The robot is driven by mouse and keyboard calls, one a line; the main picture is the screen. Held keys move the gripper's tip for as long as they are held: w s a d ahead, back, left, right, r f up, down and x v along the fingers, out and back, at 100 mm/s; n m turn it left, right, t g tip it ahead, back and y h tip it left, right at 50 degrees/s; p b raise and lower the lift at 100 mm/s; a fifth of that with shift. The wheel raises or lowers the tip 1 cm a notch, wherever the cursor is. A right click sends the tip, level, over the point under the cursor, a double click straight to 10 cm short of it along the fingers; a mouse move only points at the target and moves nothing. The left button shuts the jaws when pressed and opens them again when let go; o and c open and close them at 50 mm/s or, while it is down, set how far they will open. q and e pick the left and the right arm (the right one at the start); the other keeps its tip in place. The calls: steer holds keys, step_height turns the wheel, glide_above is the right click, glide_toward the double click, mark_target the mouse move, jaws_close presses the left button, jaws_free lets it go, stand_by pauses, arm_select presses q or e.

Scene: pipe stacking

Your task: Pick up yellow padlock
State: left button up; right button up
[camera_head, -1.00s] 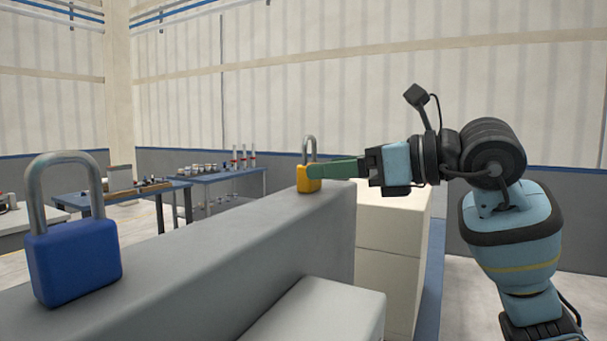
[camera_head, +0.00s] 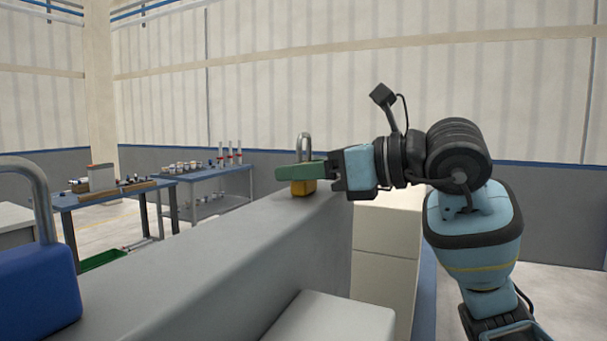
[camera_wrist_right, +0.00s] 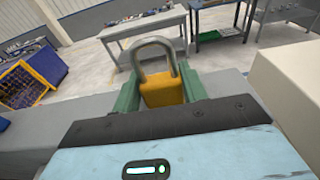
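The yellow padlock (camera_head: 304,188) stands upright on the grey ledge (camera_head: 215,245), its steel shackle up. In the head view a green finger of my right gripper (camera_head: 284,173) crosses in front of its upper body. In the right wrist view the padlock (camera_wrist_right: 162,92) sits between the two green fingers of the right gripper (camera_wrist_right: 163,84), one on each side. The fingers look spread about as wide as the padlock body; firm contact cannot be made out. My left gripper is out of view.
A large blue padlock (camera_head: 38,290) stands on the same ledge at the near left. A cream block (camera_head: 384,250) lies beyond the ledge on the right. Blue-topped tables (camera_head: 210,174) with parts stand behind. The ledge between the padlocks is clear.

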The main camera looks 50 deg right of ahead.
mark_target(308, 143)
steer(key=c, duration=0.5)
steer(key=shift+r, duration=0.1)
step_height(308, 143, up, 3)
steer(key=shift+r+p, duration=0.2)
steer(key=shift+p, duration=0.55)
steer(key=shift+s, duration=0.35)
steer(key=s+a+r+b, duration=0.1)
steer(key=s+a+b, duration=0.1)
steer(key=s, duration=1.3)
steer(key=shift+a+r, duration=0.2)
steer(key=shift+a, duration=0.25)
